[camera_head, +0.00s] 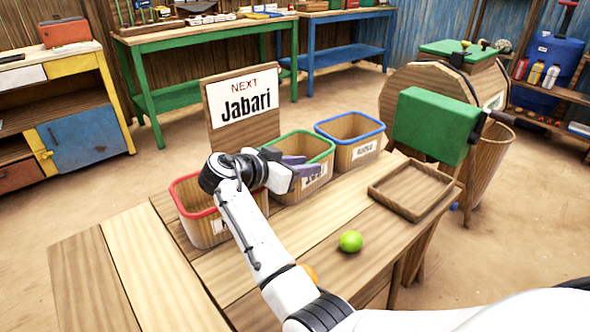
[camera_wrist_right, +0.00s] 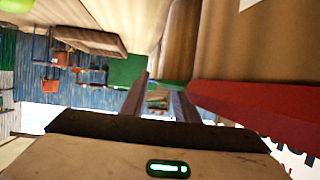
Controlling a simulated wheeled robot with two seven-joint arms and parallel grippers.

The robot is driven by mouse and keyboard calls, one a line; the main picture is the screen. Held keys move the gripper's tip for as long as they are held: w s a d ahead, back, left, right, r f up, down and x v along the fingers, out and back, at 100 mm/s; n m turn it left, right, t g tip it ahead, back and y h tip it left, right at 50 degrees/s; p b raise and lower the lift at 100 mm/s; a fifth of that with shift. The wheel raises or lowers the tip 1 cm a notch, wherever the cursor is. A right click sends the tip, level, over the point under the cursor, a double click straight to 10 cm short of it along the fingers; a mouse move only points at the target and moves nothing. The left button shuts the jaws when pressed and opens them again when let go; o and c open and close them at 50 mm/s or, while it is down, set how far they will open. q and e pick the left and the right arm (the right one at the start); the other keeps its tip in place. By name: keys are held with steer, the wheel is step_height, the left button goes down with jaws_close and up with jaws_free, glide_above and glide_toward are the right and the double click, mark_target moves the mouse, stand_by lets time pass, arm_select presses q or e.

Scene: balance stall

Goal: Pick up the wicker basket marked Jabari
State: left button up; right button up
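Three baskets stand in a row on the wooden counter in the head view: one with a red rim (camera_head: 203,232), one with a green rim (camera_head: 321,172) and one with a blue rim (camera_head: 363,135). Each bears a white label; I cannot read the names surely, and my arm partly covers the red and green baskets. A sign (camera_head: 243,106) behind them reads "NEXT Jabari". My right gripper (camera_head: 308,166) is over the green-rimmed basket's near left side, its fingers apart and empty. In the wrist view the gripper (camera_wrist_right: 161,92) has a clear gap; a red rim (camera_wrist_right: 262,105) lies beside it. My left gripper is out of view.
A green lime (camera_head: 351,241) and a partly hidden orange fruit (camera_head: 310,272) lie on the counter. An empty wooden tray (camera_head: 388,204) sits at the right. A green box (camera_head: 432,126) stands beyond it. The counter's left part is bare.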

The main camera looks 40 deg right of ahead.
glide_above(313, 189)
steer(key=shift+w+d+f, duration=0.1)
steer(key=shift+d+f, duration=0.05)
steer(key=shift+f, duration=0.3)
steer(key=shift+w+d+f, duration=0.1)
steer(key=shift+d+f, duration=0.05)
steer(key=shift+f, duration=0.3)
jaws_close()
stand_by(0.7)
